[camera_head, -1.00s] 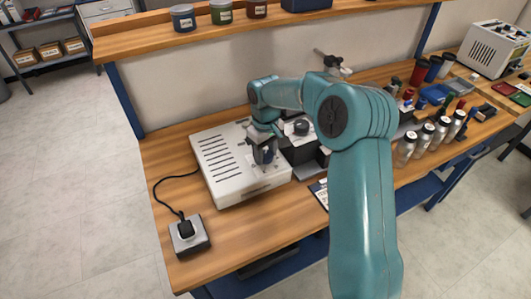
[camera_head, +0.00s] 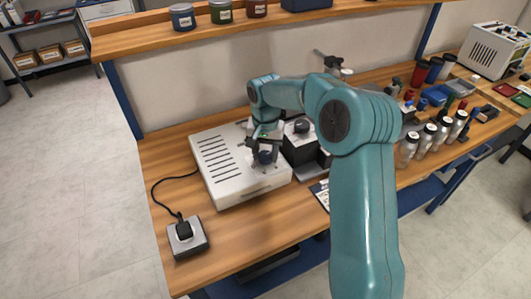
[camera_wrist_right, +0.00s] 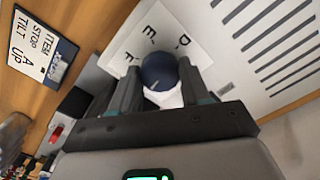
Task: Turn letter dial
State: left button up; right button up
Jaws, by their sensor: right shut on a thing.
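The letter dial is a round dark blue knob (camera_wrist_right: 158,72) on a white plate (camera_wrist_right: 128,50) with the letters D, E and F around it. The knob also shows in the head view (camera_head: 265,157) on top of the white machine box (camera_head: 222,170). My right gripper (camera_wrist_right: 160,82) points down at the box top, its two dark fingers shut on the knob from both sides. The fingers and palm hide part of the plate and any other letters. My left gripper is in neither view.
A black unit (camera_head: 301,150) stands right beside the box. A plug socket (camera_head: 187,236) with a black cable sits front left. Several metal bottles (camera_head: 425,138) stand at right.

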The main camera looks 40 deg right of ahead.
aim_at(266, 155)
jog(key=shift+w+d+r+m, duration=0.1)
jog(key=shift+r+m, duration=0.1)
jog(key=shift+m, duration=0.6)
jog(key=o, duration=1.1)
jog(key=shift+c, duration=0.2)
jog(key=shift+f, duration=0.1)
notch_tip(266, 155, up, 16)
jog(key=p, duration=0.1)
jog(key=shift+r+p, duration=0.2)
jog(key=shift+p, duration=0.1)
